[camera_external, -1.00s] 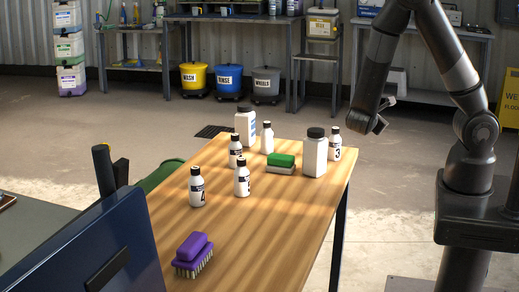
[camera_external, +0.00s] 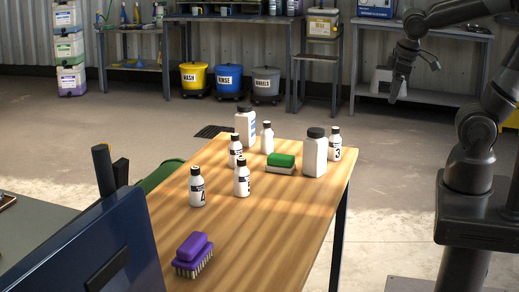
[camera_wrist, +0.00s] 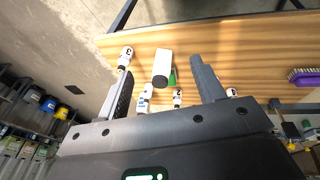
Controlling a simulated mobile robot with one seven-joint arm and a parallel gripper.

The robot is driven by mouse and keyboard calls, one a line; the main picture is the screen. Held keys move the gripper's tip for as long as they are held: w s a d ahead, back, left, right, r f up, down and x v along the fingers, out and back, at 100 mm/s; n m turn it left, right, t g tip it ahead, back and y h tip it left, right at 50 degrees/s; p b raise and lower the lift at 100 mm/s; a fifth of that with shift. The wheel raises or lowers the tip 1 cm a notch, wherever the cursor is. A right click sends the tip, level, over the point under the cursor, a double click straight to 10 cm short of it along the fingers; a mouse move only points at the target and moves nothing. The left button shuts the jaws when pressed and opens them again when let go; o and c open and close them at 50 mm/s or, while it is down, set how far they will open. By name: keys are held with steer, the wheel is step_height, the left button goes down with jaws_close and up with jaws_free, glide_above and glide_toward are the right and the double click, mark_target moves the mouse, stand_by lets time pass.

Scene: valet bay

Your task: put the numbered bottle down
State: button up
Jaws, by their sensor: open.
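Several small white bottles with black caps stand upright on the wooden table. Bottle 3 (camera_external: 335,147) stands alone near the far right corner; a small bottle with a dark mark (camera_wrist: 126,59) shows beside the left finger in the wrist view. Bottle 4 (camera_external: 197,192) stands at the left edge, with further labelled bottles (camera_external: 242,182) and (camera_external: 236,155) nearby. Another small bottle (camera_external: 267,140) stands behind, its number not visible. My gripper (camera_external: 397,92) is raised beyond the table's far right corner, clear of the bottles. Its fingers (camera_wrist: 162,68) are open with nothing held between them.
A tall white bottle (camera_external: 314,158) stands left of bottle 3, and another (camera_external: 245,127) stands at the back. A green-topped sponge (camera_external: 281,163) and a purple brush (camera_external: 193,254) lie on the table (camera_external: 260,235). Its front right is clear. Shelving stands behind my arm.

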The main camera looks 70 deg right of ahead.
steer(key=a+r+t+y, duration=0.2)
steer(key=a+r, duration=0.1)
steer(key=r, duration=0.2)
steer(key=shift+s+a+m+t, duration=0.25)
steer(key=shift+s+m+t, duration=0.15)
steer(key=shift+s, duration=0.05)
steer(key=shift+c, duration=0.2)
steer(key=shift+c, duration=1.3)
